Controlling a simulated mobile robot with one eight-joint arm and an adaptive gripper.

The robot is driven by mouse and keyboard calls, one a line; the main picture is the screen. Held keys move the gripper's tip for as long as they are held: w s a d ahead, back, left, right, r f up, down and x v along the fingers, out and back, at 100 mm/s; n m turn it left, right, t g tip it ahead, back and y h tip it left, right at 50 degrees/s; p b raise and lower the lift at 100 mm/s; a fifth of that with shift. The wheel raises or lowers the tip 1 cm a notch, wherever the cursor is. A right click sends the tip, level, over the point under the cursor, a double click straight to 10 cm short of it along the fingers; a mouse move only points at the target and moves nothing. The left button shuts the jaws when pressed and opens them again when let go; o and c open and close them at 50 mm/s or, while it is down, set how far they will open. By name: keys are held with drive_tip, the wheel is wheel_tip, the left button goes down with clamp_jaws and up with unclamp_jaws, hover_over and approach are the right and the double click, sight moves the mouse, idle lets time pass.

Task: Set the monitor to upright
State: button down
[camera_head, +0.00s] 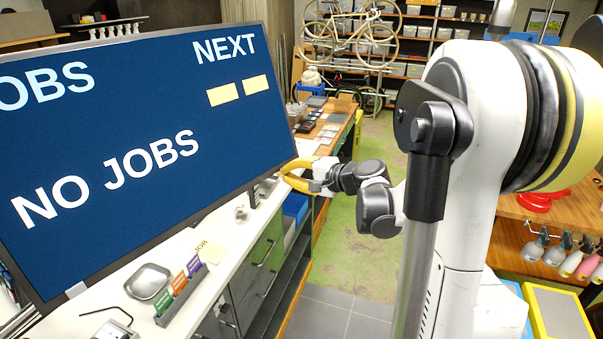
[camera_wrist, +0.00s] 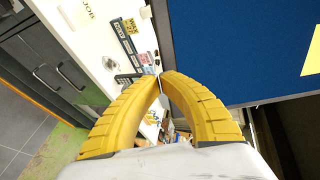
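The monitor (camera_head: 150,120) is a large flat screen with a dark blue face reading "NO JOBS" and "NEXT". It fills the left of the head view and looks tilted, its lower edge sloping up to the right. In the wrist view its blue face (camera_wrist: 240,50) is at the upper right, partly behind a finger. My gripper (camera_head: 284,172) is at the monitor's lower right corner. In the wrist view its yellow fingertips (camera_wrist: 160,76) meet beside the monitor's dark edge, with nothing clearly seen between them. Contact with the monitor cannot be made out. The monitor's mount is hidden.
A white counter (camera_head: 80,318) runs below the monitor with a metal dish (camera_head: 148,282) and a rack of coloured labels (camera_head: 180,288). Drawers are under it. A wooden bench (camera_head: 335,115) stands behind my gripper. Green and grey floor (camera_head: 350,260) is open beside the counter.

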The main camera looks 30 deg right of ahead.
drive_tip(key=shift+w+a+f, duration=0.15)
drive_tip(key=shift+w+a, duration=0.05)
drive_tip(key=shift+w, duration=0.3)
drive_tip(key=w+t+b, duration=0.1)
drive_tip(key=w+b, duration=0.1)
drive_tip(key=w+a+f+t+b, duration=0.1)
drive_tip(key=w+b, duration=0.1)
drive_tip(key=b, duration=0.1)
drive_tip(key=w+a+f+y+b, duration=0.1)
drive_tip(key=w+b, duration=0.1)
drive_tip(key=b, duration=0.1)
drive_tip(key=shift+w+t, duration=0.35)
drive_tip(key=shift+t, duration=0.05)
